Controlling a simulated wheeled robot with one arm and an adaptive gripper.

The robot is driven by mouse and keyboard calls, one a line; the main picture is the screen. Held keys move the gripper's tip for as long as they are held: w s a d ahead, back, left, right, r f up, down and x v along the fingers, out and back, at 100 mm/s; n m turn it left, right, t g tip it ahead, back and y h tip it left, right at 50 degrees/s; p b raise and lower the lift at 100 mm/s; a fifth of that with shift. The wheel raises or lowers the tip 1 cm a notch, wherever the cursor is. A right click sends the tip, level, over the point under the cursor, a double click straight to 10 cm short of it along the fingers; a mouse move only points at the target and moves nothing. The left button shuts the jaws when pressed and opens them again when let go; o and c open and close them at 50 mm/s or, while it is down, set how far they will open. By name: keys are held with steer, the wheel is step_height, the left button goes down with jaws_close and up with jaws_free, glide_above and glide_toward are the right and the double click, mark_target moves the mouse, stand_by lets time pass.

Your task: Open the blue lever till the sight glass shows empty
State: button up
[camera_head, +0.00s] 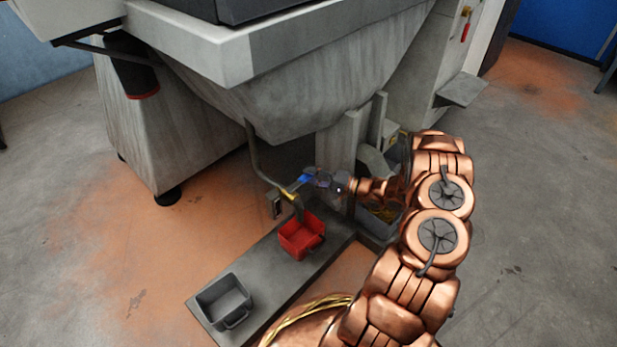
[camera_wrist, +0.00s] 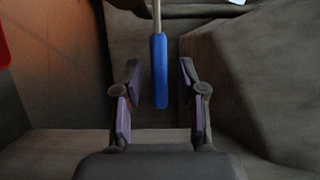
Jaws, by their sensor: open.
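The blue lever (camera_head: 305,178) sits on a valve in the drain pipe (camera_head: 258,168) under the grey machine. In the wrist view the blue lever (camera_wrist: 159,68) points down the picture from a thin metal rod. My gripper (camera_head: 322,181) is at the lever in the head view. In the wrist view my gripper (camera_wrist: 159,90) is open, with one finger on each side of the blue handle and a visible gap to both. A small upright fitting (camera_head: 276,205) left of the pipe may be the sight glass; it is too small to read.
A red bin (camera_head: 297,243) stands below the pipe outlet on a grey floor plate (camera_head: 262,262). An empty grey bin (camera_head: 224,300) stands nearer on the plate. The machine's sloped hopper (camera_head: 270,95) overhangs the valve. Open floor lies to the left.

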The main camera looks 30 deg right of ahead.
steer(key=shift+w+a, duration=0.3)
steer(key=shift+w, duration=0.1)
jaws_close()
stand_by(0.5)
